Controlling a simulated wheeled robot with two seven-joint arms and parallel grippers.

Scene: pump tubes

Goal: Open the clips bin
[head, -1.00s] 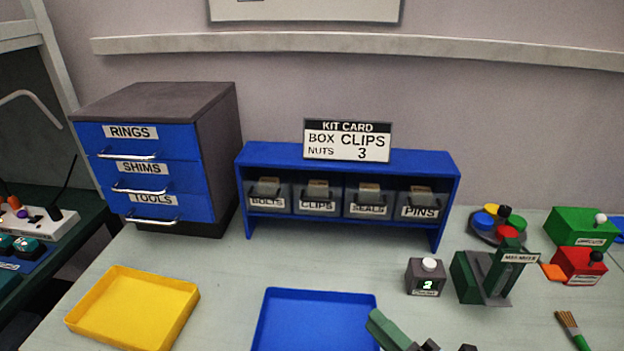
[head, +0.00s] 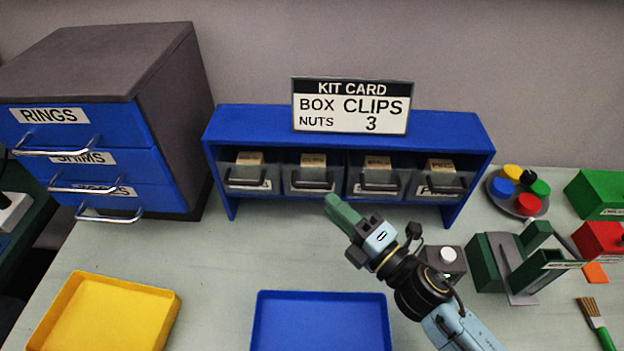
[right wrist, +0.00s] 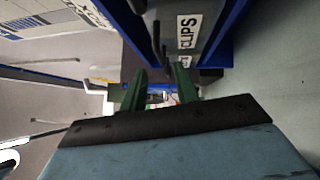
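The clips bin (head: 297,184) is the second from the left in the blue rack (head: 350,122), with a dark handle on its front. It looks closed, level with the bins beside it. My right gripper (head: 333,203) is just in front of and below the rack, near the lower right of the clips bin. In the right wrist view the two green fingers (right wrist: 161,80) stand apart with nothing between them. The CLIPS label (right wrist: 188,31) and the bin handle (right wrist: 157,40) show just beyond the fingertips, apart from them. My left gripper is out of view.
The kit card (head: 352,106) on the rack reads box CLIPS, nuts 3. A drawer cabinet (head: 165,100) stands left. A yellow tray (head: 60,300) and a blue tray (head: 262,320) lie in front. A counter (head: 447,262) and a green fixture (head: 490,262) stand right.

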